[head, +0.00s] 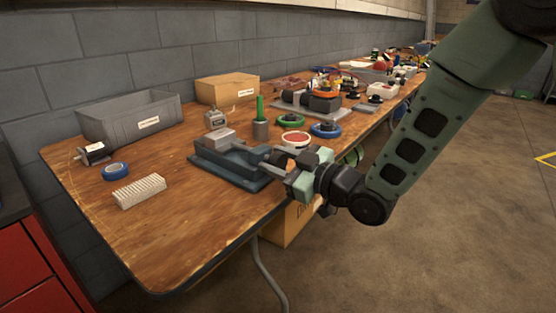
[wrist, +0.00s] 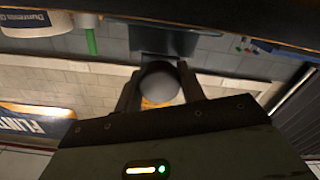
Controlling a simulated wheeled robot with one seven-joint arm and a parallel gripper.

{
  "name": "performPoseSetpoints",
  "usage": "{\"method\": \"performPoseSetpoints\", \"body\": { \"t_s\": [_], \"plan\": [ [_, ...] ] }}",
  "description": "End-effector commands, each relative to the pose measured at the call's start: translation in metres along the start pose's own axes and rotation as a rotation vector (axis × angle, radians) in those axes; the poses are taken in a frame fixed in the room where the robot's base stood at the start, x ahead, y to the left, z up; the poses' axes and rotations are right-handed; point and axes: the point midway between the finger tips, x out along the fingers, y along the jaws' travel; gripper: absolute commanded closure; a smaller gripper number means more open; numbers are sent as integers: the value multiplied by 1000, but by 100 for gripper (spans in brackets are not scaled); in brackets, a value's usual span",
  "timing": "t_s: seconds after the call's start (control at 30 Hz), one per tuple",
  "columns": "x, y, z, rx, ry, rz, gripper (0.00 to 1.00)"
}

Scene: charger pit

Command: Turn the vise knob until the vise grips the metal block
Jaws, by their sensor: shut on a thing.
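The dark grey vise (head: 232,162) sits near the front edge of the wooden table in the head view. A light grey metal block (head: 221,138) rests at its top, toward the back left. I cannot tell from here whether the jaws touch the block. My gripper (head: 283,160) is at the vise's right end, at the table edge, and mostly hides the knob in the head view. In the wrist view my gripper (wrist: 159,92) has its two fingers on either side of the round grey knob (wrist: 158,80), shut on it. The vise body (wrist: 163,40) shows dark beyond the knob.
A white ribbed brush-like block (head: 139,191) and a blue tape roll (head: 115,171) lie left of the vise. A grey bin (head: 130,118) and a cardboard box (head: 227,90) stand at the back. A red-topped tin (head: 295,139) and a green-handled tool (head: 260,118) stand close behind the vise.

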Motion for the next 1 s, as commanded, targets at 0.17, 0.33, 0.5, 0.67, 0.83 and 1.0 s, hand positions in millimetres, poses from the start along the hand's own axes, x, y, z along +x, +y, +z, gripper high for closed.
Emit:
{"method": "performPoseSetpoints", "body": {
  "t_s": [0.17, 0.33, 0.5, 0.67, 0.83, 1.0],
  "plan": [
    [0, 1, 1, 37, -4, 2, 83],
    [0, 1, 1, 48, -4, 1, 83],
    [0, 0, 2, 48, -4, 1, 83],
    [0, 0, 2, 48, -4, 1, 52],
    [0, 0, 1, 47, -3, 1, 39],
    [0, 0, 1, 47, -2, 0, 39]
  ]
}}
